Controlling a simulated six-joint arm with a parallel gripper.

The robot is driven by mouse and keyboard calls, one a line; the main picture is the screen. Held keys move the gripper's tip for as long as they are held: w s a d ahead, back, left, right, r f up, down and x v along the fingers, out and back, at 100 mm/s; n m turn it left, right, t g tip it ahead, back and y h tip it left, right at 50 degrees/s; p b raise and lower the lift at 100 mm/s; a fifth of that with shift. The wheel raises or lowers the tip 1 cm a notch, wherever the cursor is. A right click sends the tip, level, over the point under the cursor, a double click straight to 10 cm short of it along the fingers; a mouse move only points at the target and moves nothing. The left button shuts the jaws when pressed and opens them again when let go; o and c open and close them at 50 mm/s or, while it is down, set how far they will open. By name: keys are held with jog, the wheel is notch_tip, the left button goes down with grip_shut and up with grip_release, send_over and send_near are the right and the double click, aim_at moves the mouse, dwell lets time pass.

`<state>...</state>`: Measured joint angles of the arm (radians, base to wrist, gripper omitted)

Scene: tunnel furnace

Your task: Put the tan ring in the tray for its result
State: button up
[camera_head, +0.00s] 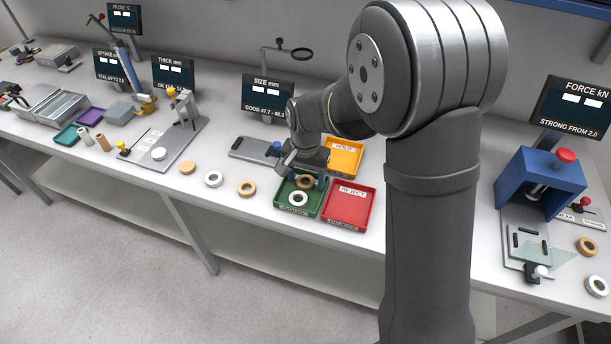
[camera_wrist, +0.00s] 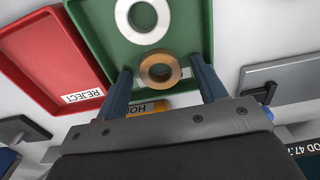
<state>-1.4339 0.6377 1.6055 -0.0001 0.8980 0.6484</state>
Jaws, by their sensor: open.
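A tan ring (camera_wrist: 159,56) is in the green tray (camera_wrist: 90,22), between my gripper's fingers, with a gap on each side. My gripper (camera_wrist: 161,68) is open just above that tray's back part. In the head view the tan ring (camera_head: 305,177) shows in the green tray (camera_head: 280,204), partly behind my gripper (camera_head: 303,170). A white ring (camera_wrist: 122,18) lies in the same tray, in front of the tan one. The red REJECT tray (camera_head: 365,206) is to the right and the orange HOLD tray (camera_head: 355,158) behind; both look empty.
A grey size gauge (camera_head: 245,146) stands left of the trays, under the SIZE screen (camera_head: 268,95). Other tan rings (camera_head: 247,181) and white rings (camera_head: 213,172) lie along the bench to the left. A blue press (camera_head: 535,170) stands at the right.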

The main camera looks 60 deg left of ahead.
notch_tip(320, 180, up, 12)
dwell(0.4)
notch_tip(320, 180, down, 12)
jog(key=shift+f, duration=0.25)
jog(key=shift+r, duration=2.25)
